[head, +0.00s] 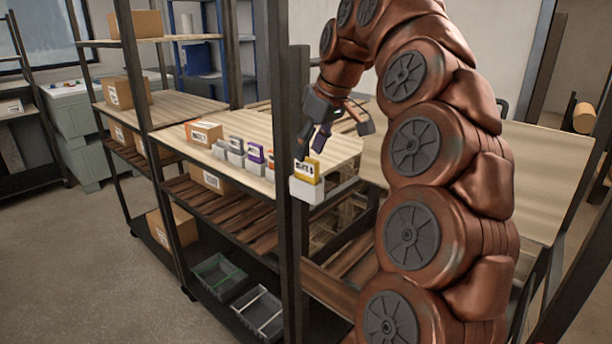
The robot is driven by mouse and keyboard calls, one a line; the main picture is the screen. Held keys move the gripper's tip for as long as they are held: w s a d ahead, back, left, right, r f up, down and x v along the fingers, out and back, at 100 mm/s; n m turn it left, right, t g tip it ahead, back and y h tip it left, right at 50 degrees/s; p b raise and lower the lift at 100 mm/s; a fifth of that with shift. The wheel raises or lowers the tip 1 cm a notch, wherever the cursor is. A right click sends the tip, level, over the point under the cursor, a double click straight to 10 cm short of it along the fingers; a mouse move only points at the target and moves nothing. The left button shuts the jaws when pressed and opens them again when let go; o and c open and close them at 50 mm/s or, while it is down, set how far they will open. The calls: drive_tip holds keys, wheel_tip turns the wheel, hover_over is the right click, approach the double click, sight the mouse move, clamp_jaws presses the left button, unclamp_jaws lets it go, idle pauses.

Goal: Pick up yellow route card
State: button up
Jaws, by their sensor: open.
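The yellow route card (309,167) stands upright in a small white holder (306,190) at the near end of the wooden shelf top, just right of a dark rack post. My gripper (326,148) is open, with its fingers just above and to the right of the card. One finger reaches close to the card's top edge; I cannot tell whether it touches. The far side of the card is hidden.
Other cards, among them a purple one (255,152), stand in white holders left of the dark post (288,130). The wooden top (330,150) has bare room near the gripper. Bins (218,277) are on the lower shelf.

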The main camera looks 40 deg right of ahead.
sight(308, 158)
drive_tip(key=shift+p+x, duration=0.75)
drive_tip(key=shift+x, duration=1.2)
drive_tip(key=shift+s+d, duration=0.1)
drive_tip(key=shift+c, duration=0.2)
clamp_jaws()
